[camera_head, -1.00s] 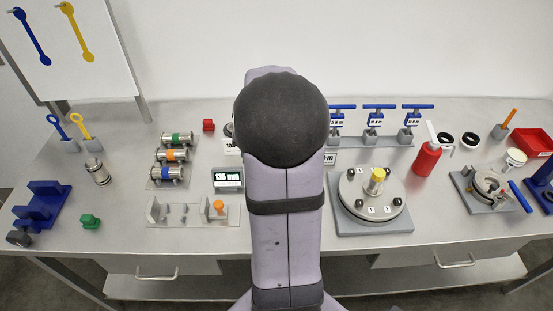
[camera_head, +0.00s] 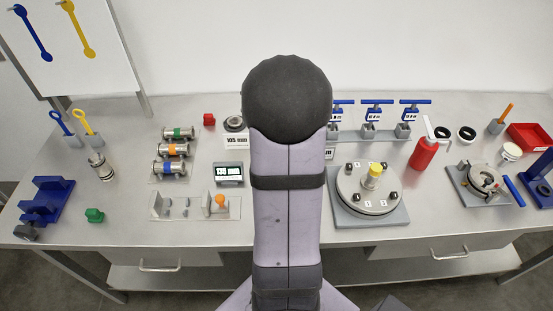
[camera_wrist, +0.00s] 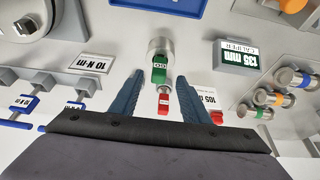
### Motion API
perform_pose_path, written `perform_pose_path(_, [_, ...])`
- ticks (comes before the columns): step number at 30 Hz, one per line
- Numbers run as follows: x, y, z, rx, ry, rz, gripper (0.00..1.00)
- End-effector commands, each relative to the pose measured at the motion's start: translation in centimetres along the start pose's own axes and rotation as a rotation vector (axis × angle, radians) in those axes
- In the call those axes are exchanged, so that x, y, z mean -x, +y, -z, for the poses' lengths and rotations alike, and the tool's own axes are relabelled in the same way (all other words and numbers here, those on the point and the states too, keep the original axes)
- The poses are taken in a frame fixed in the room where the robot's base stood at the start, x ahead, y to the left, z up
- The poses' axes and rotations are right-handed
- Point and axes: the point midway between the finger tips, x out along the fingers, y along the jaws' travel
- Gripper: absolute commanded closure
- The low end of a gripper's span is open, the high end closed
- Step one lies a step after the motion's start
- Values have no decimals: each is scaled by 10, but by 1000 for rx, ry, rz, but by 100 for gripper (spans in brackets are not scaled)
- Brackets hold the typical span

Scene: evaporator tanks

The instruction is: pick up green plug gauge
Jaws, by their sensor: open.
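The green plug gauge (camera_wrist: 159,70) shows in the wrist view, with a GO mark on its green part, a silver cylinder (camera_wrist: 160,45) at one end and a red part (camera_wrist: 163,100) at the other. My gripper (camera_wrist: 158,80) is open, one finger on each side of the gauge, with visible gaps. I cannot tell how far the fingertips are above it. In the head view my own arm hides the gauge and the gripper.
A caliper display (camera_wrist: 250,56) stands to the right in the wrist view, near several banded cylinders (camera_wrist: 263,113). A 10 N·m plate (camera_wrist: 91,64) lies left. A red block (camera_wrist: 216,117) is beside the right finger. A blue tray edge (camera_wrist: 165,8) is at the top.

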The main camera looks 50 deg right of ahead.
Motion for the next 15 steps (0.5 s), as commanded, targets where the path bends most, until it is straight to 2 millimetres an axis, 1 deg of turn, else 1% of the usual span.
perform_pose_path(5, [-12, 1, 1, -1, -4, 0, 58])
perform_pose_path(15, [-43, 2, 2, -1, -3, 1, 58])
